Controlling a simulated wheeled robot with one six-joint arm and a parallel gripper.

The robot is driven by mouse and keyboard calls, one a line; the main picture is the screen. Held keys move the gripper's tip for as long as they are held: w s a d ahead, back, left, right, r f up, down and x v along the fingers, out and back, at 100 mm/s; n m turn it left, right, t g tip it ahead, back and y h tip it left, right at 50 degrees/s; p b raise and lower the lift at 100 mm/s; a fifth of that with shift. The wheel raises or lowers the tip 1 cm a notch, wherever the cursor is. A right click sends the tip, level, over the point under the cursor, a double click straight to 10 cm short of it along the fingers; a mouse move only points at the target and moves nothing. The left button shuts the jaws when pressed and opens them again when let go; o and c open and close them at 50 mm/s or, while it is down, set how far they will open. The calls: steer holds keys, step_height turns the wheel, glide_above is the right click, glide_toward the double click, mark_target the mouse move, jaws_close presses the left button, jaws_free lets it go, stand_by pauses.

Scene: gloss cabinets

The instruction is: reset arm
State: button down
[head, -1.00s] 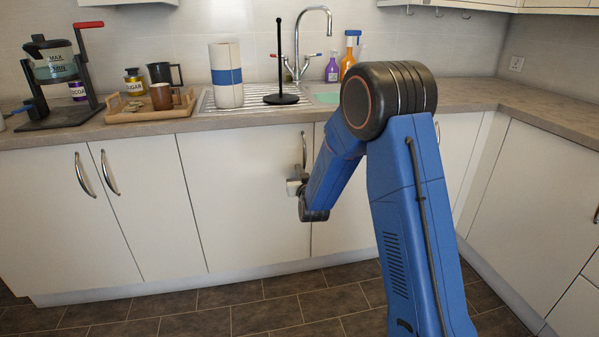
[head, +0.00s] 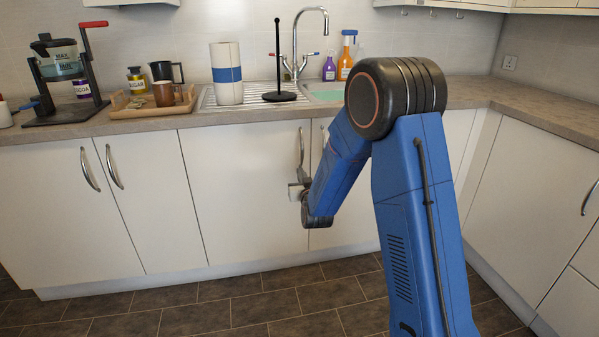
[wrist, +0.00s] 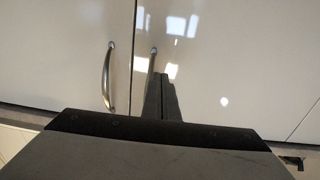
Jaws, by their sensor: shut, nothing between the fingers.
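My blue arm reaches forward from the right of the head view and bends down toward the cabinet doors. My gripper (head: 298,184) is small and partly hidden by my arm there, in front of the lower doors by the sink. In the wrist view my gripper's fingers (wrist: 163,75) are together with nothing between them. A second handle (wrist: 108,76) stands to the left, clear of the fingers. I cannot tell whether the fingers touch the door.
The lower doors look closed. The counter (head: 480,93) holds a wooden tray (head: 150,112), a paper roll (head: 227,74), a black stand (head: 279,95) and two bottles (head: 330,69) behind the sink. A coffee machine (head: 62,75) stands at left. The tiled floor (head: 230,305) in front is clear.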

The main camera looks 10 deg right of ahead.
steer(key=s+d+r+g+y, duration=0.1)
steer(key=s+r+g, duration=0.25)
steer(key=s, duration=0.85)
steer(key=s+d+r+g, duration=0.2)
steer(key=s+r+g, duration=0.15)
steer(key=s, duration=0.75)
steer(key=s+d+g, duration=0.2)
steer(key=s+g, duration=0.1)
steer(key=s, duration=1.3)
steer(key=s+d+g, duration=0.2)
steer(key=s+g, duration=0.1)
steer(key=s, duration=1.4)
steer(key=shift+r, duration=0.3)
